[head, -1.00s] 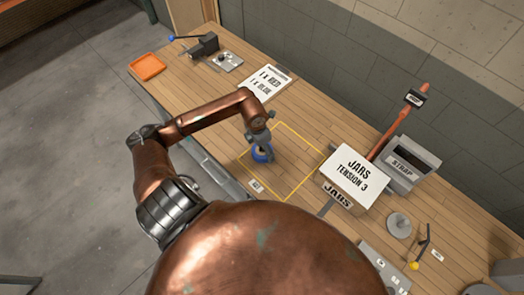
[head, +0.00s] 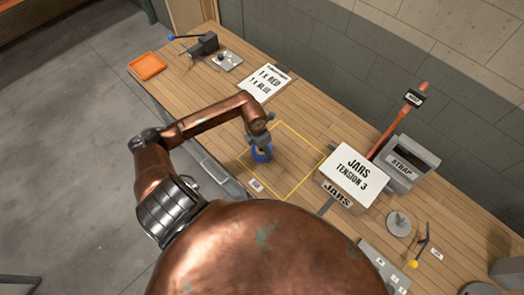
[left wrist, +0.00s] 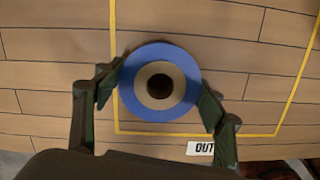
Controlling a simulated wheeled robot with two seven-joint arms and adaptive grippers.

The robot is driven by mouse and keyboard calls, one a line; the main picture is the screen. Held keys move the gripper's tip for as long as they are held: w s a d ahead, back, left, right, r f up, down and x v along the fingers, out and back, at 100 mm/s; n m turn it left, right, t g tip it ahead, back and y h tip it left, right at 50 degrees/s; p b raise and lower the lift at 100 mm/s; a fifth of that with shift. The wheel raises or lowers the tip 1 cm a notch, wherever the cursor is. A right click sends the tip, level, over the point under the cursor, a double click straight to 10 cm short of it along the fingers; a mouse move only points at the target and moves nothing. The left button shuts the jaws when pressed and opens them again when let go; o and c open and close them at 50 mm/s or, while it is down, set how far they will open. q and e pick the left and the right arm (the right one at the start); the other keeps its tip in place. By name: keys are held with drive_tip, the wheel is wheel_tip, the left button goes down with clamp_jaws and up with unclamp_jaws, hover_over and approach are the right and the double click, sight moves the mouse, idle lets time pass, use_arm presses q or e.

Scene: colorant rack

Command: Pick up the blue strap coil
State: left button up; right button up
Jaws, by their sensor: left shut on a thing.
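The blue strap coil (left wrist: 160,113) is a blue ring with a tan inner band and a dark centre. In the left wrist view it sits between the two fingers of my left gripper (left wrist: 160,105), which are shut on its sides. In the head view the coil (head: 262,155) is partly hidden by my left gripper (head: 264,143). It is at the left part of the yellow outlined square on the bench. I cannot tell whether it touches the bench. My right gripper is not in view.
The yellow outline (head: 302,174) has an "OUT" label (left wrist: 201,148) near one edge. A "JARS TENSION 3" sign (head: 353,172) and a grey "STRAP" box (head: 407,163) stand to the right. An orange tray (head: 147,66) lies at the far left. The square's right part is clear.

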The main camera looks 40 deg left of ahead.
use_arm(q)
drive_tip(key=shift+c, duration=1.2)
drive_tip(key=shift+r, duration=0.1)
